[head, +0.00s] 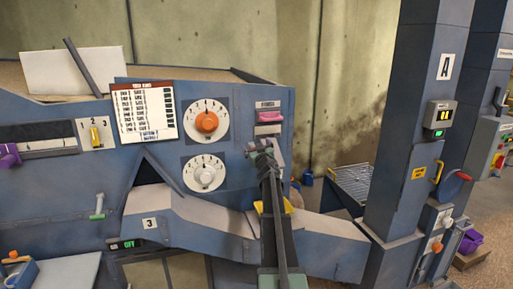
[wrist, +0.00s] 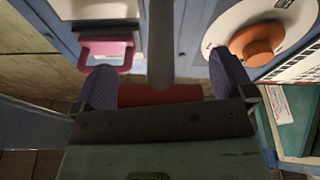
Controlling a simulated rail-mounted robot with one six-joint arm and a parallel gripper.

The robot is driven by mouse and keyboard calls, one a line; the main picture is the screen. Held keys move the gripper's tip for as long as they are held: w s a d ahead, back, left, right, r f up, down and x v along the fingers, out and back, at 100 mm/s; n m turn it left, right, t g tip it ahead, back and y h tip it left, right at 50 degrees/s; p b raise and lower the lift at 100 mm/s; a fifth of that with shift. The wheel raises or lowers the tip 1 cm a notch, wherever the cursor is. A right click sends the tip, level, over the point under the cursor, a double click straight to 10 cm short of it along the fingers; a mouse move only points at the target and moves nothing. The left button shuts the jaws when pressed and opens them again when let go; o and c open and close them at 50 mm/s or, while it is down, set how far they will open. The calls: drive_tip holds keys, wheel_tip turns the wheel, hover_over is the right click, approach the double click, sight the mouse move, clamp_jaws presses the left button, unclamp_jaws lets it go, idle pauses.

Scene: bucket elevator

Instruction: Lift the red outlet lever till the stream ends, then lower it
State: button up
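The red outlet lever's red crossbar handle (wrist: 160,95) lies between my fingers in the wrist view, with a grey stem (wrist: 160,45) running up from its middle. My gripper (wrist: 165,88) has its fingers wide apart, one near each end of the crossbar; whether they touch it is unclear. In the head view my gripper (head: 262,150) is in front of the blue panel, just below a pink handle (head: 270,117), and hides the red crossbar. A grey sloping chute (head: 190,225) marked 3 passes behind my arm. No stream is clearly visible.
The pink handle (wrist: 105,52) is close on the left in the wrist view. An orange knob (head: 207,121) and a white knob (head: 204,174) stick out left of my gripper. A blue column (head: 405,130) marked A stands right, with open room between.

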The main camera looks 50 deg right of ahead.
drive_tip(key=b+v, duration=0.2)
drive_tip(key=v, duration=0.8)
drive_tip(key=shift+s+a+b, duration=0.2)
drive_tip(key=shift+s+b, duration=0.1)
drive_tip(key=shift+f, duration=0.1)
drive_tip(key=shift+c, duration=0.3)
